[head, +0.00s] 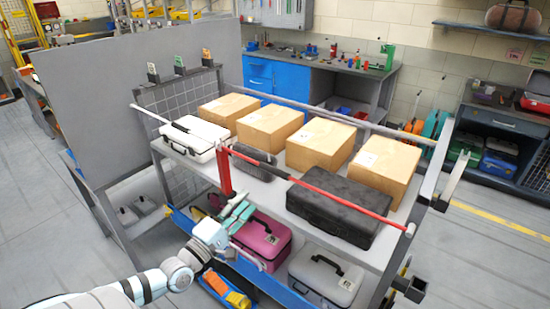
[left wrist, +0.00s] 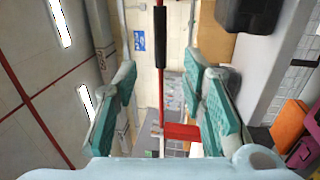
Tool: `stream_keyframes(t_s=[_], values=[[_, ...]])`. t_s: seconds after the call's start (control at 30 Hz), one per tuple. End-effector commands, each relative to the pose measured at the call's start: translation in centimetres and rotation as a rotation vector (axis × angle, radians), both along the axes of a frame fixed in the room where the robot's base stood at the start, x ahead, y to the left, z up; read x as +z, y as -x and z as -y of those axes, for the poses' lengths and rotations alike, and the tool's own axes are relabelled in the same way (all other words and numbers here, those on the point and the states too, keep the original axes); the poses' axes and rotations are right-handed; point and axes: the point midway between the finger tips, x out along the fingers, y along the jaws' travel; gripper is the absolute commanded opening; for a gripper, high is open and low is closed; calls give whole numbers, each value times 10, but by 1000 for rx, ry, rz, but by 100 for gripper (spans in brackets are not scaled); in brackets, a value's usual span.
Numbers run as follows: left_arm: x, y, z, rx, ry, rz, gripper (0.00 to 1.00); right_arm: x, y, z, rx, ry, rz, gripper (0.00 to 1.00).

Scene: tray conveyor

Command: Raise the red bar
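The red bar (head: 340,199) slants across the front of a grey shelf, with pale stretches toward its far left end and a black sleeve along part of it. A red upright post (head: 225,168) stands under it left of centre. My left gripper (head: 240,211), with teal finger pads, is in front of the shelf, below the bar and near the post. In the left wrist view the fingers (left wrist: 160,105) are spread, and the bar (left wrist: 161,92) shows in the gap, seemingly beyond the fingertips. A red bracket (left wrist: 182,131) shows there too. Nothing is held. My right gripper is out of view.
Several cardboard boxes (head: 270,126), a white case (head: 197,134) and a black case (head: 335,207) stand on the top shelf behind the bar. A magenta case (head: 262,240) and a grey case (head: 325,277) sit below. A grey panel (head: 140,100) stands at the left.

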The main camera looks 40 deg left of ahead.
Motion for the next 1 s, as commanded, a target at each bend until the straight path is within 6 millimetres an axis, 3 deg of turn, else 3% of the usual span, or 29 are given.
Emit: stream_keyframes(t_s=[0.17,0.27,0.4,0.53,0.7,0.93,1.0], values=[[8,-30,0,-4,17,15,38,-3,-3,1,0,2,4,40],[13,-59,0,-2,17,14,38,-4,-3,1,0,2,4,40],[15,-99,-1,-5,13,14,38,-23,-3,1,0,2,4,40],[17,-124,-1,-5,13,10,38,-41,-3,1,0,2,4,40],[23,-139,-2,-4,12,7,38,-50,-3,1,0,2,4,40],[26,-141,-2,-4,11,5,38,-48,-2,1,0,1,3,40],[27,-141,-2,-4,11,5,30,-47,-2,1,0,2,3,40]])
